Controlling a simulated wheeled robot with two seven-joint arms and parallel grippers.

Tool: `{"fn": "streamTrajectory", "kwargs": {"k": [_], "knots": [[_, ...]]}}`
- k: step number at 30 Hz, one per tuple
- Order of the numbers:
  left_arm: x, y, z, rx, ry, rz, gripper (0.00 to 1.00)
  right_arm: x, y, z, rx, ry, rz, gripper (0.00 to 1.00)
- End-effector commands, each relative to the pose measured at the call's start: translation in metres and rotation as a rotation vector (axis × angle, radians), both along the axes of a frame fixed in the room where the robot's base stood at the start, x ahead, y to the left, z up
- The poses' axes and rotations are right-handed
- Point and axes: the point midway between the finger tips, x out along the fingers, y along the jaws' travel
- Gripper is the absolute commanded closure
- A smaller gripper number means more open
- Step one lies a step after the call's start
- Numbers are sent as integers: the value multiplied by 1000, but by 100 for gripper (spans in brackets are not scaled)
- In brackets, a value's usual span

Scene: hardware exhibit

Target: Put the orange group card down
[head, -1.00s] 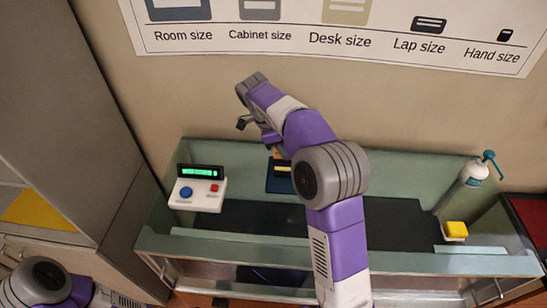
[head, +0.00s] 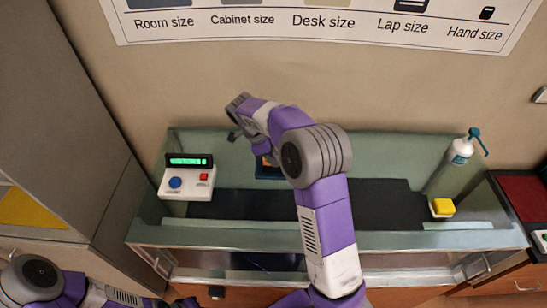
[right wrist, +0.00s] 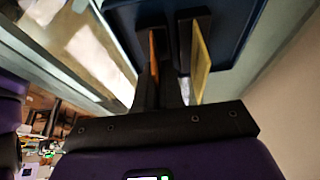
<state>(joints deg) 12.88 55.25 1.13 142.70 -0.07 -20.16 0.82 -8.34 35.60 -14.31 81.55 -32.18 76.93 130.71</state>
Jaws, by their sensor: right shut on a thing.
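The orange group card (head: 268,160) shows as a small orange patch below my right gripper (head: 264,152) in the head view. In the right wrist view the orange edge (right wrist: 153,50) lies along the left finger of the gripper (right wrist: 177,28). The gripper is shut on the card; the fingers hide most of it. A dark blue tray or holder (head: 268,174) is under the gripper, and its blue surface (right wrist: 238,18) shows behind the fingertips. I cannot tell whether the card touches it. A yellow strip (right wrist: 202,60) stands beside the right finger.
A glass-walled case (head: 400,238) with a dark mat (head: 375,200) surrounds the work area. A white device with blue and red buttons (head: 187,187) is at left. A yellow block (head: 442,207) and a white pump bottle (head: 460,150) are at right. The mat's middle is largely clear.

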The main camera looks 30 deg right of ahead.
Motion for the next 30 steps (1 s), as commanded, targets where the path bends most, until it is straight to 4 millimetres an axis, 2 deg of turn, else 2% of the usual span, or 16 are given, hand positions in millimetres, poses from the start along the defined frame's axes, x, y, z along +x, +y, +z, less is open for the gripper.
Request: {"fn": "streamTrajectory", "kwargs": {"k": [4, 6, 10, 18, 22, 26, 30], "knots": [[0, 0, -4, 0, 0, 0, 100, 0, 0, -4, 0, 0, 0, 100], [0, 0, -3, 0, 0, 0, 100, 0, 0, -3, 0, 0, 0, 85], [0, 0, -3, 0, 0, 0, 100, 0, 0, -3, 0, 0, 0, 68], [0, 0, -2, 0, 0, 0, 100, 0, 0, -2, 0, 0, 0, 68], [0, 0, 1, 0, 0, 0, 100, 2, 2, 6, -1, -3, 0, 68], [0, 0, 1, 0, 0, 0, 100, 6, 10, 27, 0, -5, 1, 68], [0, 0, 4, 0, 0, 0, 100, 13, 20, 57, 0, -5, 1, 68]]}}
